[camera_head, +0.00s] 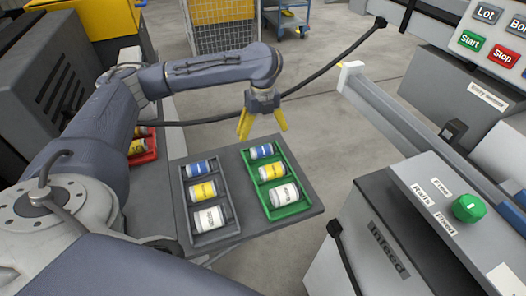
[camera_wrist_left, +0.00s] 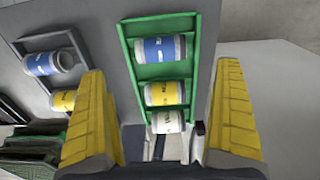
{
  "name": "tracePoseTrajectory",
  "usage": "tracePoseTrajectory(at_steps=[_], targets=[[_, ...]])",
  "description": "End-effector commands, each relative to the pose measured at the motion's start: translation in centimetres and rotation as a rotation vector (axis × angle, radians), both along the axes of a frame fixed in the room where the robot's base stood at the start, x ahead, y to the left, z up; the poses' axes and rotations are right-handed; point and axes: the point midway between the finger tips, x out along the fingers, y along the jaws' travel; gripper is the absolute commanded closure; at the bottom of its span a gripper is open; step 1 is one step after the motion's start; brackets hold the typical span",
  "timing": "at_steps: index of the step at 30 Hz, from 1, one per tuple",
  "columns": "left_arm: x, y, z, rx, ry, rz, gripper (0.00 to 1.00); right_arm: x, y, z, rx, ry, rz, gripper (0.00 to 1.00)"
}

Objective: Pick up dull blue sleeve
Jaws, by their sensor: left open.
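Two blue-and-white sleeves lie on their sides. One is in the far slot of the green tray (camera_head: 307,204), the blue sleeve (camera_head: 262,151); the other blue sleeve (camera_head: 199,169) is in the far slot of the grey tray (camera_head: 236,227). I cannot tell which is the duller blue. My left gripper (camera_head: 262,133) is open and empty, above the far end of the green tray. In the left wrist view, the green tray's blue sleeve (camera_wrist_left: 160,48) shows between the yellow fingers, with no contact; the grey tray's one (camera_wrist_left: 48,63) is left of them. My right gripper is not in view.
Each tray also holds a yellow sleeve (camera_head: 271,172) and a white sleeve (camera_head: 283,195). Both trays stand on a grey table (camera_head: 180,226). A red tray (camera_head: 150,148) is partly hidden behind my left arm. The infeed machine (camera_head: 375,240) stands to the right.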

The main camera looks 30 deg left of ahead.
Motion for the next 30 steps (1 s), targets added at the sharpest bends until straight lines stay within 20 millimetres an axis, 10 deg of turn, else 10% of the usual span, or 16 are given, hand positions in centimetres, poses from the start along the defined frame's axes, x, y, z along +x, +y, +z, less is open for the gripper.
tracePoseTrajectory(at_steps=[30], targets=[[0.1, -0.1, -8.8, 0.0, 0.001, 0.002, 0.0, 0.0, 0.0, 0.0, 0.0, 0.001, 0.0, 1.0]])
